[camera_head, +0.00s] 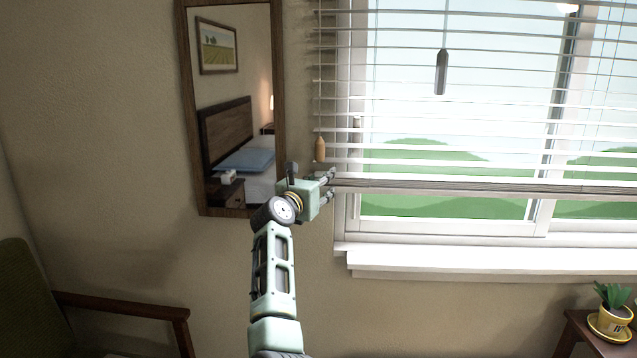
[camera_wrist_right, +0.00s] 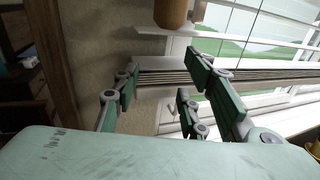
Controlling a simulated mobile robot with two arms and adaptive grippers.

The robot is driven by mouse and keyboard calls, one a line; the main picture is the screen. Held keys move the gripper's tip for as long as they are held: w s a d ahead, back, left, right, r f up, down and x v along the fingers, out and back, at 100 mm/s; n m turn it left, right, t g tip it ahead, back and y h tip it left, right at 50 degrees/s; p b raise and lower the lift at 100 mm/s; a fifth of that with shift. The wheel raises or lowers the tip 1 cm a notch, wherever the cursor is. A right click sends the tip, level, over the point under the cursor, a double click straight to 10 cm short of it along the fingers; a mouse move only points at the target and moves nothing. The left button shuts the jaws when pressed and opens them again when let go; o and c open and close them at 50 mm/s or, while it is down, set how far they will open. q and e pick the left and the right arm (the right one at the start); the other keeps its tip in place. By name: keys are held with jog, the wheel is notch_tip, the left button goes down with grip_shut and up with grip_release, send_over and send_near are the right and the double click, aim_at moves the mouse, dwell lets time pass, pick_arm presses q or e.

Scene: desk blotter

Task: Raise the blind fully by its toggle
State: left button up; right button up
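The blind (camera_head: 480,150) hangs partly lowered over the window, its bottom rail (camera_head: 480,188) low across the panes. A tan wooden toggle (camera_head: 320,149) hangs at the blind's left edge; it also shows at the top of the right wrist view (camera_wrist_right: 171,13). A grey toggle-like piece (camera_head: 441,72) hangs on a cord before the slats. My right gripper (camera_head: 331,185) is just below the wooden toggle, near the rail's left end. Its fingers (camera_wrist_right: 163,66) are apart, with nothing visibly held; contact with the rail is unclear. My left gripper is not in view.
A wood-framed mirror (camera_head: 188,110) hangs on the wall left of the gripper. The white window sill (camera_head: 480,258) juts out below. A potted plant (camera_head: 612,308) stands on a small table at lower right, and a chair (camera_head: 120,303) is at lower left.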

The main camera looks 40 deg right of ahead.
jog(key=v, duration=0.7)
jog(key=shift+a, duration=0.3)
jog(key=shift+s, duration=0.1)
